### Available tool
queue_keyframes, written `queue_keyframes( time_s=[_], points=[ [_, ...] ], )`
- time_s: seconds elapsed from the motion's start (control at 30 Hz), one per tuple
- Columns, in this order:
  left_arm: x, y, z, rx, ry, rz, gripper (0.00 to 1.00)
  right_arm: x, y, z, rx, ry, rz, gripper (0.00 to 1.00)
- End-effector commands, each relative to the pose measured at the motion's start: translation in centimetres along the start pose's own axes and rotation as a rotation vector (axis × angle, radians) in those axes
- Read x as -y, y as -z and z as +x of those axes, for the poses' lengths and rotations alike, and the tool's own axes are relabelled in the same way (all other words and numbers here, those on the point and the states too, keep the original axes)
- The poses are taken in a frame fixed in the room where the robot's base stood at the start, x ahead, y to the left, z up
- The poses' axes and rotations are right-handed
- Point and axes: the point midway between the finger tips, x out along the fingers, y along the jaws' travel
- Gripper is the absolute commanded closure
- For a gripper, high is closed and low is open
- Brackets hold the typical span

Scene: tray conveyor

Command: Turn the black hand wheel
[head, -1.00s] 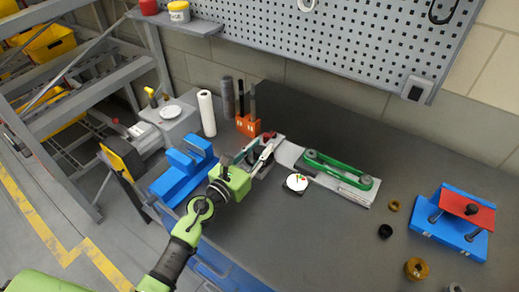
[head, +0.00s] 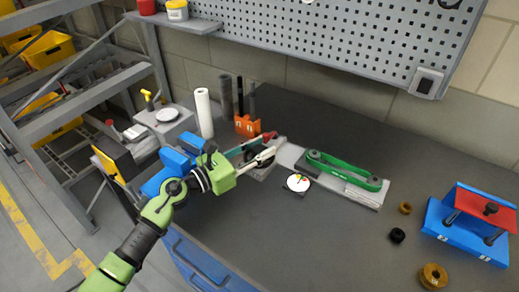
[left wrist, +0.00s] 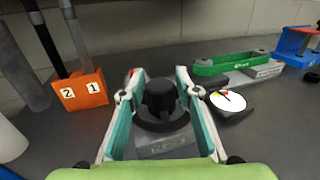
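The black hand wheel (left wrist: 160,100) stands on a grey base plate (left wrist: 170,143) in the left wrist view, with a dark knob-like hub rising from its round rim. In the head view it is mostly hidden by my left gripper. My left gripper (head: 264,147) has its two pale and teal fingers spread apart. In the left wrist view, the fingers lie on either side of the wheel, with gaps visible near the hub. I cannot tell whether they touch the rim. My right gripper is not in view.
A white dial (head: 298,183) and a green belt unit (head: 343,170) stand right of the wheel. An orange numbered block (head: 247,126) is behind it, and a blue vise-like block (head: 172,172) is at left.

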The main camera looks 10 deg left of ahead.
Motion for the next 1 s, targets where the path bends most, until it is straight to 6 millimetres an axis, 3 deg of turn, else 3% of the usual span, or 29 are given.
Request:
queue_keyframes(
  time_s=[0.4,0.8,1.0],
  points=[
    [0.0,0.1,-0.4,0.0,-0.001,0.001,0.58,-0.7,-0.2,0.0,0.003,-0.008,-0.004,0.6],
    [0.0,0.1,-6.3,-0.002,-0.001,0.0,0.58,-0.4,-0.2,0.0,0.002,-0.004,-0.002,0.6],
    [0.0,0.1,-7.5,0.0,-0.001,0.0,0.58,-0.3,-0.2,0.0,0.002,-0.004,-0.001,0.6]
  ],
)
